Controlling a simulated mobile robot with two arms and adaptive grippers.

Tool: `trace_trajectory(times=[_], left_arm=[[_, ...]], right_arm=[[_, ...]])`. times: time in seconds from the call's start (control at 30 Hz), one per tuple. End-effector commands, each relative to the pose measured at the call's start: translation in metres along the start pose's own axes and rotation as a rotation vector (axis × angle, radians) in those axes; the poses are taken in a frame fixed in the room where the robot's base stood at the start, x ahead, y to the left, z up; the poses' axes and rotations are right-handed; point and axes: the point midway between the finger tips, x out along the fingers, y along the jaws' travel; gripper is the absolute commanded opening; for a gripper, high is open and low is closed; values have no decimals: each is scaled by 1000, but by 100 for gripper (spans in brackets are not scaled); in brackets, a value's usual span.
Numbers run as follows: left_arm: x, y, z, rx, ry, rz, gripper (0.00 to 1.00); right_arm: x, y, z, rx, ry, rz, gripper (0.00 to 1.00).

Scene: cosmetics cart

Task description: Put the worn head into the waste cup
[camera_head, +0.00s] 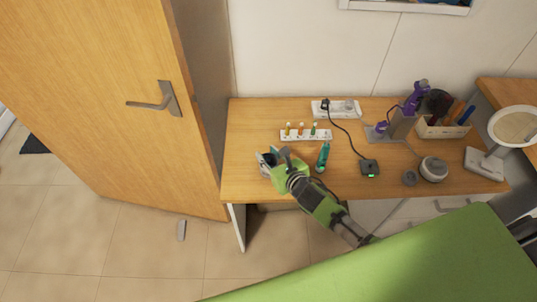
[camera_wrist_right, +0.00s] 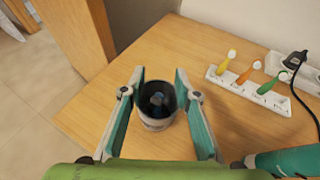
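The waste cup (camera_wrist_right: 157,124) is a small round cup with a pale outside and a dark inside, standing on the table in the right wrist view. A small bluish shape (camera_wrist_right: 158,99) shows inside it; I cannot tell for sure whether this is the worn head. My right gripper (camera_wrist_right: 161,75) is open, with its fingers apart on either side of the cup and nothing visibly clamped. In the head view my right gripper (camera_head: 268,160) is over the table's left part and hides most of the cup. My left gripper is not in view.
A white rack (camera_wrist_right: 240,88) holds yellow, orange and green brush heads. A teal handle (camera_head: 323,157) lies right of the gripper. A charger (camera_head: 370,167) with green light, power strip (camera_head: 345,109) and organizer (camera_head: 440,131) stand further right. A wooden door (camera_head: 110,90) is left.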

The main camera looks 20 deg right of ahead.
Motion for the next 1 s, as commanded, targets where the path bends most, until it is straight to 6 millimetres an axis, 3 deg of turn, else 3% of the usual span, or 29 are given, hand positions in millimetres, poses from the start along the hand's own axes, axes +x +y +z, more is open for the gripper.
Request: trace_trajectory(times=[0.27, 0.7, 1.0], left_arm=[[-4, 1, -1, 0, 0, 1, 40], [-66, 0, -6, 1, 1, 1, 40], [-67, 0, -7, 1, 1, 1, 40]], right_arm=[[-2, 0, 4, -1, -1, 0, 29], [-26, 0, 63, -1, 0, 0, 29], [-27, 0, 65, -1, 0, 0, 29]])
